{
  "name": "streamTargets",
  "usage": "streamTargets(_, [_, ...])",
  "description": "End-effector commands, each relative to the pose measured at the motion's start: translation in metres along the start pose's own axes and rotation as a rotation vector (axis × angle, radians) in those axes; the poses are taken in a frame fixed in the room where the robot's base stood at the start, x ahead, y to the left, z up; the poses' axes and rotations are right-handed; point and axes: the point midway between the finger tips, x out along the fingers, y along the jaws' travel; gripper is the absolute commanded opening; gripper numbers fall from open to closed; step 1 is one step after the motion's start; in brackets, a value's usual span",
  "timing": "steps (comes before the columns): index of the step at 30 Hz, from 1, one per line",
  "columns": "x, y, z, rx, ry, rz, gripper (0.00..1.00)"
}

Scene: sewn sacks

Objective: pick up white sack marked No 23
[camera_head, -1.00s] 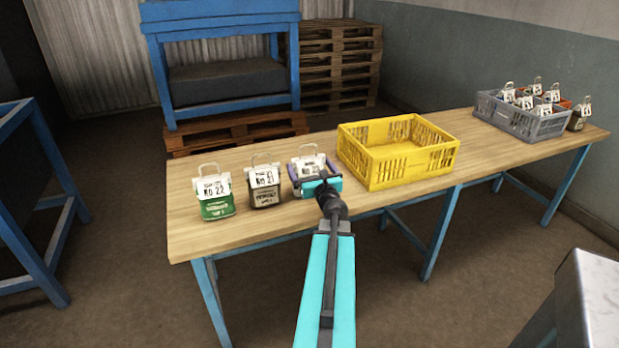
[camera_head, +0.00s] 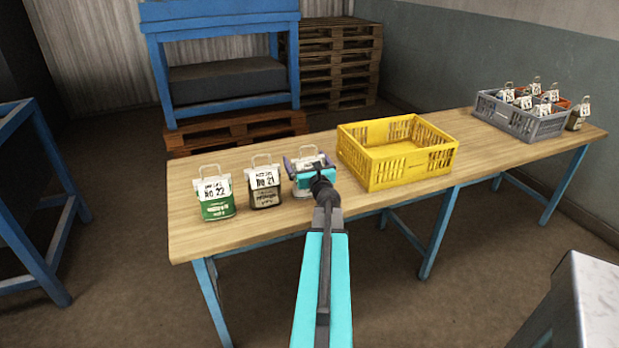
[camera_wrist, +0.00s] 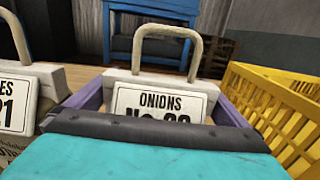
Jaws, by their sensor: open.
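The white sack (camera_head: 303,188) stands on the wooden table, just left of the yellow crate. In the wrist view its tag (camera_wrist: 161,104) reads "ONIONS" and a number partly hidden by my gripper's body; a tan loop handle (camera_wrist: 167,45) rises above it. My gripper (camera_head: 306,163) is open. Its purple fingers reach along both sides of the sack's top, as the wrist view also shows (camera_wrist: 165,98). I cannot tell whether they touch the sack.
A dark sack No 21 (camera_head: 264,192) stands close on the left, and a green sack No 22 (camera_head: 217,206) beyond it. The yellow crate (camera_head: 391,176) is empty and close on the right. A grey crate (camera_head: 513,120) with several tagged sacks stands at the far right.

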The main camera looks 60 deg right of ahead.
Motion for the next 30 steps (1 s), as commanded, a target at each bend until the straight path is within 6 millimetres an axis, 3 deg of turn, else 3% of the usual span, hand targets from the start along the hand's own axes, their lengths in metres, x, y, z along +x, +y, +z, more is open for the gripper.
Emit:
streamTargets(16, [0.0001, 0.0002, -0.0001, 0.0, 0.0, 0.0, 1.0])
streamTargets(27, [0.0001, -0.0002, -0.0001, 0.0, 0.0, -0.001, 0.38])
streamTargets(30, [0.0001, -0.0001, 0.001, 0.0, -0.001, 0.0, 0.34])
